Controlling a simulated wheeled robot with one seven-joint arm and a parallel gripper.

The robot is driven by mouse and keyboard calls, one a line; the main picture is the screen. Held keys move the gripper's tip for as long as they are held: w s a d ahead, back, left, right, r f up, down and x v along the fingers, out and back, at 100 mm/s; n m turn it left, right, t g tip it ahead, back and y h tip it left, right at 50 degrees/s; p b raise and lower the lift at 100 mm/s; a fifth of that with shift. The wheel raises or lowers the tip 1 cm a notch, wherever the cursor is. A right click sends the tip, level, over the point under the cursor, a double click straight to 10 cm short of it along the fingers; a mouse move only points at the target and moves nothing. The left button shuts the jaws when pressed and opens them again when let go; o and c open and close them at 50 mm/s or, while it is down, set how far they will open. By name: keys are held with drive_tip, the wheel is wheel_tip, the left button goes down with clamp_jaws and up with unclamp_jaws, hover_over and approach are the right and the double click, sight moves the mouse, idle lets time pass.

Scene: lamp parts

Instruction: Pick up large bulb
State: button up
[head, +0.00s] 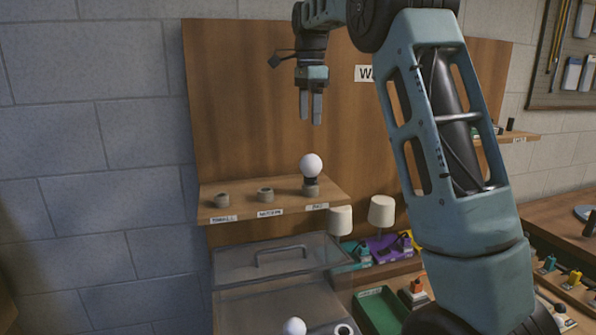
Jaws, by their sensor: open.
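A round white bulb (311,165) stands upright in a holder at the right of a small wooden shelf (240,207). It is the largest-looking bulb in view. Another white bulb (294,327) shows at the bottom edge, partly cut off, below the clear-lidded box. My gripper (311,122) points down, open and empty, above the shelf bulb with a clear gap between them.
Two empty ring holders (265,195) sit left of the shelf bulb, with labels along the shelf front. Below is a transparent lid (275,260) with a handle. Lamp shades (381,211) and a green tray (379,308) are lower right. A wooden panel (235,100) stands behind.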

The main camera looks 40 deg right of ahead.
drive_tip(key=p, duration=0.1)
approach(311, 171)
drive_tip(key=w+f, duration=0.1)
drive_tip(key=f, duration=0.1)
drive_tip(key=d+f, duration=0.1)
drive_tip(key=w+f, duration=0.1)
drive_tip(key=f, duration=0.1)
drive_tip(key=shift+w+d+f, duration=0.35)
drive_tip(key=shift+d, duration=0.05)
drive_tip(key=shift+s+d+f+p, duration=0.15)
drive_tip(key=shift+f+p, duration=0.5)
drive_tip(key=shift+f, duration=0.75)
drive_tip(key=shift+s+a+f+p, duration=0.15)
drive_tip(key=shift+f+p, duration=0.45)
drive_tip(key=shift+f, duration=0.75)
drive_tip(key=shift+d, duration=0.1)
drive_tip(key=shift+c, duration=0.3)
drive_tip(key=c, duration=0.9)
